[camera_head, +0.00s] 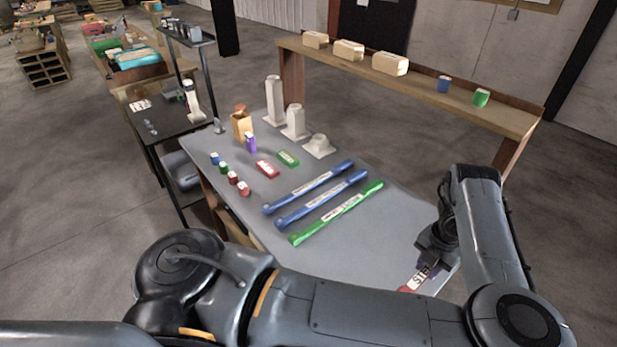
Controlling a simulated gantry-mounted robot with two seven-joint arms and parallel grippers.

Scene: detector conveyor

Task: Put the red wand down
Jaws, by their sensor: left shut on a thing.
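My left gripper (430,264) is at the right end of the grey table (375,240), pointing down. It is shut on the red wand (408,289), of which a short red part and a white label show just below the fingers. My own arm hides the rest of the wand, so I cannot tell whether it touches the table. Two blue wands (295,189) (307,207) and a green wand (338,211) lie side by side, slanted, on the middle of the table. My right gripper is not in view.
Small coloured blocks (232,178), a red box (267,169) and a green box (288,158) lie on the table's left part. White posts (273,102) stand at the back. A wooden shelf (430,87) runs behind. Bare table lies right of the green wand.

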